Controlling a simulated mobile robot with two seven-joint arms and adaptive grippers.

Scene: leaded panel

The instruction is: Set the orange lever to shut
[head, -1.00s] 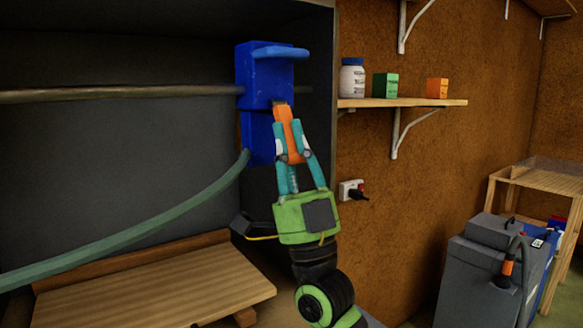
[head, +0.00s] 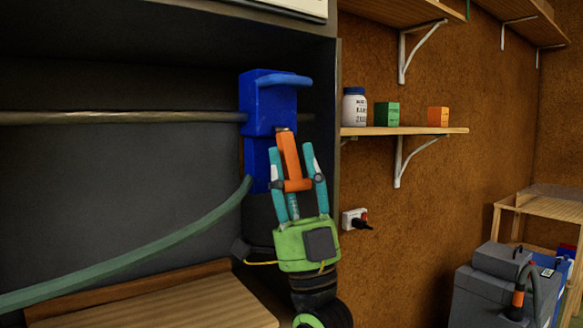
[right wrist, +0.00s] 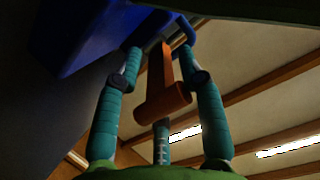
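The orange lever (head: 289,155) hangs down from a blue valve body (head: 270,106), its lower end leaning slightly right, with a crosspiece at the bottom. My right gripper (head: 291,149) is below and in front of it, pointing up. Its teal fingers are spread on both sides of the lever. In the right wrist view the lever (right wrist: 158,80) lies between the two fingers (right wrist: 160,50), with visible gaps on each side. No shut or open marking is readable. My left gripper is not in view.
A pipe (head: 120,118) and a green hose (head: 130,260) run to the valve in a dark recess. A wooden board (head: 150,303) lies below. To the right, a shelf (head: 410,130) holds a jar and two small boxes. A socket (head: 354,219) is on the wall.

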